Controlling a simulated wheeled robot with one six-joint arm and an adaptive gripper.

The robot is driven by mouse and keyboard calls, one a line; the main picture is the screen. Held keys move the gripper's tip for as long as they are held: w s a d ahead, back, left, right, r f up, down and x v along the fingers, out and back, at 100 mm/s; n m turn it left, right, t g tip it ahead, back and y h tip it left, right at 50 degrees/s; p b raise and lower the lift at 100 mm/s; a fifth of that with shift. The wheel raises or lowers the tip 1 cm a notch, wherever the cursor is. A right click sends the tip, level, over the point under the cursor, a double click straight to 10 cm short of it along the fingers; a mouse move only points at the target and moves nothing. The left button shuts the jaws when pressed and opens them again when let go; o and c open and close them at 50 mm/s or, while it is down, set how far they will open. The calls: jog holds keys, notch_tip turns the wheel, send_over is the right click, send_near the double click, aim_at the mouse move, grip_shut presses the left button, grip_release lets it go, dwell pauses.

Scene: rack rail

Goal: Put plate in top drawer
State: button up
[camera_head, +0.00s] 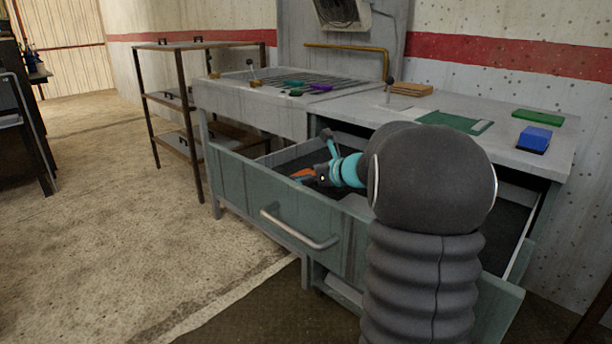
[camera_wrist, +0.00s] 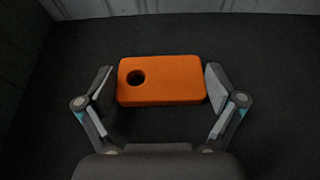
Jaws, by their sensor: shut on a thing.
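The plate is an orange block with a round hole near one end, seen in the wrist view (camera_wrist: 170,92). In the head view only a bit of the orange plate (camera_head: 303,173) shows. My gripper (camera_wrist: 160,82) is shut on the plate, one finger at each short end. In the head view my gripper (camera_head: 316,174) is within the open top drawer (camera_head: 240,190), low and behind its front panel. The drawer's dark floor lies below the plate in the wrist view; whether the plate touches it I cannot tell. My arm hides the drawer's right part.
The workbench top (camera_head: 400,112) bears a blue box (camera_head: 535,138), a green block (camera_head: 538,117), a green mat (camera_head: 455,122) and a brown stack (camera_head: 411,89). A metal shelf (camera_head: 180,95) stands to the left. The drawer's handle (camera_head: 300,228) sticks out; the floor at left is clear.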

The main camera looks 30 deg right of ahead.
jog(key=o, duration=0.9)
jog(key=shift+f, duration=0.1)
jog(key=shift+o, duration=0.2)
jog(key=shift+s+r, duration=0.1)
jog(key=shift+r, duration=0.1)
jog(key=v, duration=1.1)
jog(key=shift+s+d+r, duration=0.15)
jog(key=shift+s, duration=0.2)
